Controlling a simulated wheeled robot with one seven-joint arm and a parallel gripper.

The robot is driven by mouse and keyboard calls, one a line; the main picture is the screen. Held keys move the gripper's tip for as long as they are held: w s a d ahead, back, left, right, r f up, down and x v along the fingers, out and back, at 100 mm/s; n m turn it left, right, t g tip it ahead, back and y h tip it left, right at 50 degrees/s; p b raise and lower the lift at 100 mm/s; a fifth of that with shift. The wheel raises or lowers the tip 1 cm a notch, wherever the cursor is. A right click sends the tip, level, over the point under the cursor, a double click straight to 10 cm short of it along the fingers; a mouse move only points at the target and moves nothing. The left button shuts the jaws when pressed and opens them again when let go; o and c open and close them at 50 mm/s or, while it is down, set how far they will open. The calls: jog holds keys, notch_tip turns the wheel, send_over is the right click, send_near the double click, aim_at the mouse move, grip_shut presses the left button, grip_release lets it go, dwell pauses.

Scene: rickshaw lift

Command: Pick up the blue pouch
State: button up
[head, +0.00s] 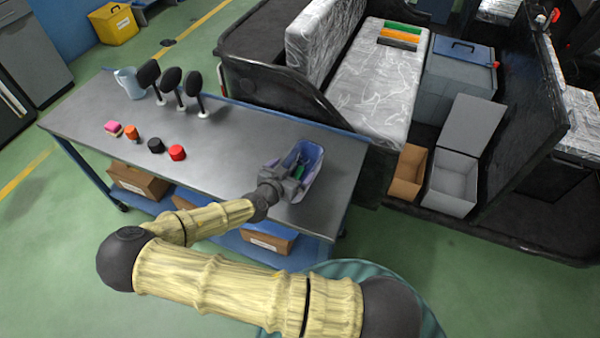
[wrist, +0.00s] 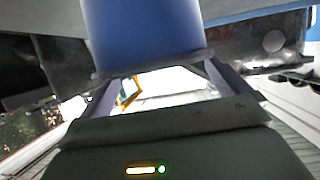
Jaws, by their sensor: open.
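A blue, open-topped, bin-like container (head: 314,160) stands at the right end of the metal table. A small green item (head: 299,171) shows inside it. I cannot make out a separate blue pouch, nor tell whether this container is the pouch. My gripper (head: 296,184) is open at the container's near left side, its fingers over or at the rim; contact cannot be told. In the wrist view, a smooth blue surface (wrist: 142,28) lies close beyond my open fingers (wrist: 155,65), and nothing is seen clamped between them.
A black vehicle frame (head: 285,88) stands close behind. The table's middle is clear.

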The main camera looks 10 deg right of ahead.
jog(key=p+x, duration=0.1)
jog(key=x, duration=0.3)
jog(key=shift+f, duration=0.1)
jog(key=shift+s, duration=0.1)
jog(key=c, duration=1.1)
